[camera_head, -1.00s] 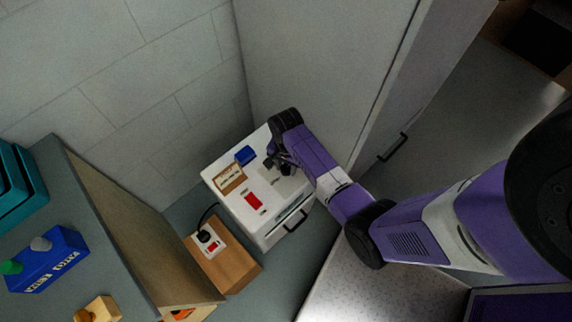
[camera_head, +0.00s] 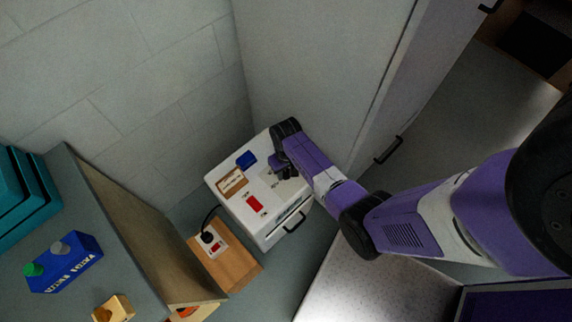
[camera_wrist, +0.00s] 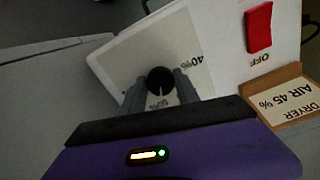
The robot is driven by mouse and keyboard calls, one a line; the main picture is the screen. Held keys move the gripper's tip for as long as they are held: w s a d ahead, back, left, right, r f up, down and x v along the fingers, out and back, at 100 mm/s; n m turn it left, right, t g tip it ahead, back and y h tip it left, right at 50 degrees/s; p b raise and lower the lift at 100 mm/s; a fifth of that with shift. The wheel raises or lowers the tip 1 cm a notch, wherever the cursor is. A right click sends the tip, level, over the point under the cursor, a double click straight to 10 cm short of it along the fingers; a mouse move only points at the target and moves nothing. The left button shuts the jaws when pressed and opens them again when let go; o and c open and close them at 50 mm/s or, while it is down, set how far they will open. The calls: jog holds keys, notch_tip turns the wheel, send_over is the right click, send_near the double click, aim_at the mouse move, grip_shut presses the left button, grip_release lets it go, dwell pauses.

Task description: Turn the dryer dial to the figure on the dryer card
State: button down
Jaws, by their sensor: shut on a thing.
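The dryer (camera_head: 240,210) is a white box with a pale dial plate, which also shows in the wrist view (camera_wrist: 130,62). The black round dial (camera_wrist: 160,79) has a light pointer mark. "40%" is printed on the plate to the dial's upper right and "50%" below it. My gripper (camera_wrist: 161,90) is shut on the dial, a finger on each side; in the head view my gripper (camera_head: 284,170) hides it. The dryer card (camera_wrist: 293,100) reads "DRYER AIR 45 %" and stands in a brown holder; it also shows in the head view (camera_head: 232,182).
A socket with a black plug (camera_head: 208,238) is on a wooden block at left. A tall cabinet (camera_head: 320,60) rises close behind.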

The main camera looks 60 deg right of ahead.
aim_at(287, 172)
jog(key=n+p, duration=0.1)
jog(key=n, duration=0.9)
jog(key=shift+d+p, duration=0.15)
jog(key=shift+p, duration=0.25)
jog(key=shift+n, duration=0.4)
jog(key=c, duration=0.9)
grip_release()
jog(key=shift+r, duration=0.15)
notch_tip(287, 172, up, 8)
jog(key=shift+f+p, duration=0.2)
jog(key=shift+p, duration=0.4)
